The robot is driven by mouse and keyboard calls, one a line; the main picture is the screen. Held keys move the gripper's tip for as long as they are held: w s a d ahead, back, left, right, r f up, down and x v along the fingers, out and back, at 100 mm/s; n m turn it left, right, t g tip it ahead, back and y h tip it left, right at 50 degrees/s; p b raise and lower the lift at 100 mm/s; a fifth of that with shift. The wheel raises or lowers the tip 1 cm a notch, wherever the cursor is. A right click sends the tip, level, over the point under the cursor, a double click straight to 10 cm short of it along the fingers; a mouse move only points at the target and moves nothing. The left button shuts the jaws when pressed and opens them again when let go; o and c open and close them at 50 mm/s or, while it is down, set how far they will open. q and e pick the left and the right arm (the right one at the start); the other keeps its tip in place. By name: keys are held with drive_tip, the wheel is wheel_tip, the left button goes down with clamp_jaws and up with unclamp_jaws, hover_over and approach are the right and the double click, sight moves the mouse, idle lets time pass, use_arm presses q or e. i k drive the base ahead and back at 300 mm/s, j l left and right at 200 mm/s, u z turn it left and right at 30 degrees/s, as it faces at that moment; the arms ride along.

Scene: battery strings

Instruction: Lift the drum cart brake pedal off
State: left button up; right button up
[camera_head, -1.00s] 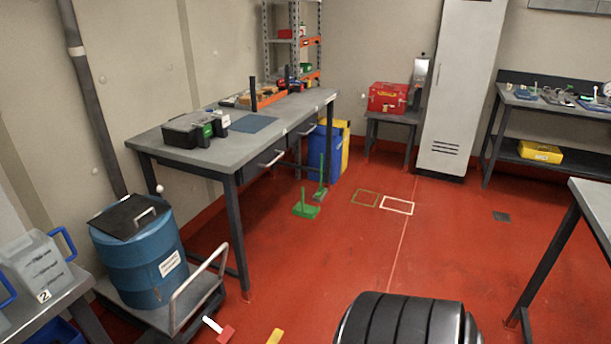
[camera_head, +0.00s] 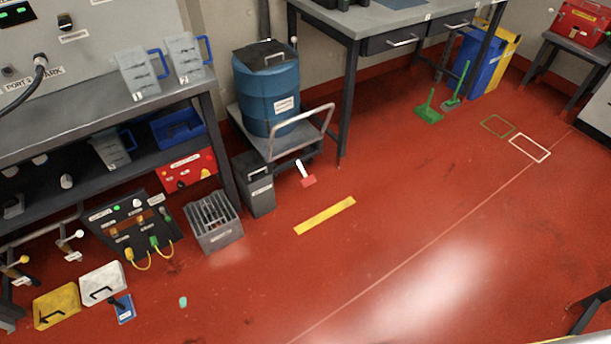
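The drum cart (camera_head: 240,118) stands by the wall at the upper middle, with a blue drum (camera_head: 268,92) on its deck and a pale tube handle (camera_head: 318,116) at its right end. The brake pedal (camera_head: 308,181) is a red plate low at the cart's front right, with a white piece (camera_head: 299,167) above it. From here I cannot tell whether the pedal touches the floor. Neither of my grippers is in view, and nothing of mine covers the pedal.
A yellow floor strip (camera_head: 325,215) lies in front of the cart. A dark grey bin (camera_head: 255,185) and a slotted crate (camera_head: 213,222) stand left of the pedal. A workbench (camera_head: 90,112) is at left, a table (camera_head: 352,90) behind right.

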sight(307, 181)
drive_tip(key=k+l, duration=0.15)
drive_tip(key=l, duration=0.25)
drive_tip(key=k+l+u, duration=0.1)
drive_tip(key=l, duration=0.25)
drive_tip(key=k+l+u, duration=0.1)
drive_tip(key=l, duration=0.25)
drive_tip(key=l+u, duration=0.15)
drive_tip(key=l, duration=0.3)
drive_tip(key=k+l+u, duration=0.1)
drive_tip(key=l, duration=0.35)
drive_tip(key=i+l+u, duration=0.1)
drive_tip(key=i+u, duration=0.2)
drive_tip(key=i, duration=0.85)
drive_tip(key=i+l+u, duration=0.1)
drive_tip(key=l, duration=0.3)
drive_tip(key=i+l+u, duration=0.1)
drive_tip(key=l, duration=0.3)
drive_tip(key=i+l+u, duration=0.1)
drive_tip(key=i+l, duration=0.15)
drive_tip(key=l, duration=0.15)
drive_tip(key=i+l+u, duration=0.1)
drive_tip(key=l, duration=0.3)
drive_tip(key=i+l+u, duration=0.1)
drive_tip(key=l, duration=0.3)
